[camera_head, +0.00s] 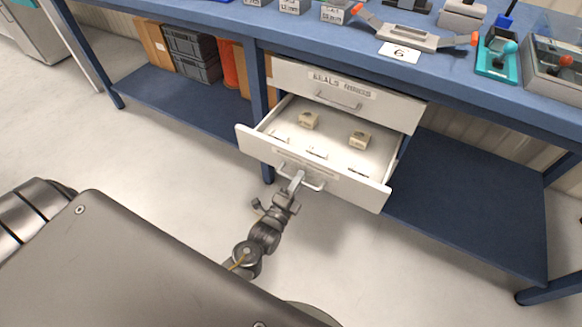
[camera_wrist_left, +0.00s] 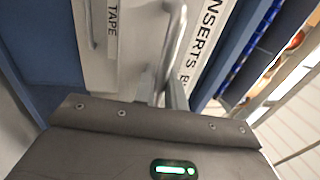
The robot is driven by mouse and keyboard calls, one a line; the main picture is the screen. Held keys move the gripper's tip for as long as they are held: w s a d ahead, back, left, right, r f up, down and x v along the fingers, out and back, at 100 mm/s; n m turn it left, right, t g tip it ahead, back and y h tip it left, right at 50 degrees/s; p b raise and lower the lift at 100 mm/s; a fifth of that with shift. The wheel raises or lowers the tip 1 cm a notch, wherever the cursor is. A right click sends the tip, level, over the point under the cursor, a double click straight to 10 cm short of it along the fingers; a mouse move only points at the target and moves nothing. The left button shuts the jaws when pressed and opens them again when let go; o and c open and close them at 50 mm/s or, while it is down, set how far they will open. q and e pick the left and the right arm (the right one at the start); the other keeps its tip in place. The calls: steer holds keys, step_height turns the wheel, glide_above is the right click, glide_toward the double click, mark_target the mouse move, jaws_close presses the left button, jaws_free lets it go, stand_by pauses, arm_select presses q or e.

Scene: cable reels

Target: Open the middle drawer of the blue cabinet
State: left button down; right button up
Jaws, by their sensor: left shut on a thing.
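The white drawer unit hangs under the blue bench (camera_head: 440,75). Its top drawer (camera_head: 345,85), labelled for seals and rings, is closed. The drawer below it (camera_head: 350,190) is pulled well out, showing its inside. My left gripper (camera_head: 294,184) is shut on that drawer's bar handle (camera_head: 316,185). In the left wrist view the handle (camera_wrist_left: 174,45) runs up from between the fingers, which are largely hidden. An "INSERTS" label (camera_wrist_left: 208,40) shows beside it, and a "TAPE" label (camera_wrist_left: 112,28) marks another drawer front. My right gripper is out of view.
Two small beige boxes (camera_head: 309,120) (camera_head: 359,139) and several small pale pieces lie in the open drawer. A blue lower shelf (camera_head: 470,220) is at right; dark crates (camera_head: 192,52) stand on the left shelf. Bench legs flank the unit. The floor in front is clear.

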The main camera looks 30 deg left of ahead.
arm_select(q)
steer(key=shift+s+a, duration=0.1)
steer(key=shift+s, duration=0.4)
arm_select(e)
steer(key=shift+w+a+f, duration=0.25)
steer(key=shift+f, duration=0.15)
arm_select(q)
steer(key=c, duration=1.8)
jaws_free()
steer(key=s, duration=0.3)
steer(key=s+f, duration=0.1)
steer(key=s, duration=0.3)
steer(key=s+f, duration=0.1)
steer(key=s, duration=0.2)
steer(key=shift+s+a+f, duration=0.1)
steer(key=shift+s+a, duration=0.15)
steer(key=shift+s, duration=0.05)
